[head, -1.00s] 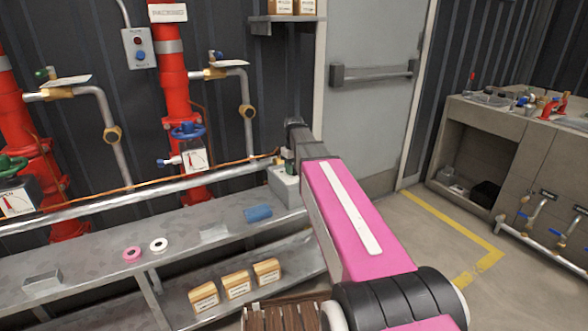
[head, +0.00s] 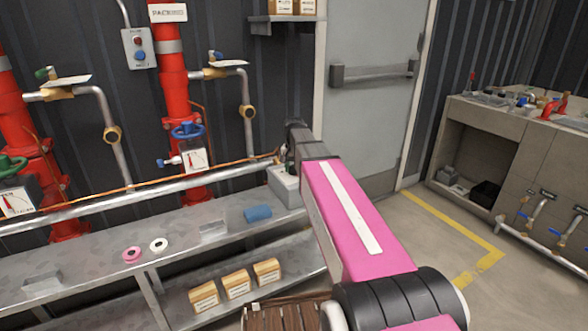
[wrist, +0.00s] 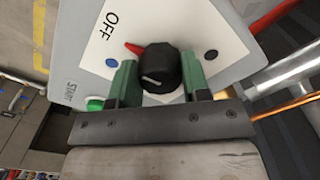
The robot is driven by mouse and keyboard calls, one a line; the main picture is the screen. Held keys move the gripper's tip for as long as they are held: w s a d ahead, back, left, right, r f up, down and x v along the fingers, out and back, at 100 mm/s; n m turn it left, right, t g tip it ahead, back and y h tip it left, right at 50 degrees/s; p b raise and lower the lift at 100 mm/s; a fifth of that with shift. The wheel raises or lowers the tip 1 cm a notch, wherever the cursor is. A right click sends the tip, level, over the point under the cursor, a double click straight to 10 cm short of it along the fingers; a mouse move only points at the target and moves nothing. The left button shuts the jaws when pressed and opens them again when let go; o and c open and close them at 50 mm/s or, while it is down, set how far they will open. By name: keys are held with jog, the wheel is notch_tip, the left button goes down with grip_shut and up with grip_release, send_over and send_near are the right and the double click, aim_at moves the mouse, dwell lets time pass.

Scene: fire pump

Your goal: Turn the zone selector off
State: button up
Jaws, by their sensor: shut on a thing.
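The zone selector is a black round knob (wrist: 158,68) with a red pointer, on a white plate (wrist: 185,25) of a grey box. In the wrist view its pointer aims up and left, towards the side with the printed word OFF (wrist: 111,19). My gripper (wrist: 161,84) is shut on the knob, one green finger on each side of it. In the head view the grey box (head: 284,184) stands at the right end of the metal bench, and my arm hides most of the knob and the fingers.
A green button (wrist: 95,104) marked START sits close to my left finger in the wrist view. A silver pipe (head: 120,202) and an orange line run beside the box. A blue cylinder (head: 257,213) and two rings lie on the bench (head: 105,285). A door (head: 370,110) stands behind.

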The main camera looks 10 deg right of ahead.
jog(key=shift+m, duration=0.6)
jog(key=o, duration=0.9)
jog(key=shift+o, duration=0.2)
notch_tip(320, 180, up, 11)
jog(key=shift+s+f, duration=0.1)
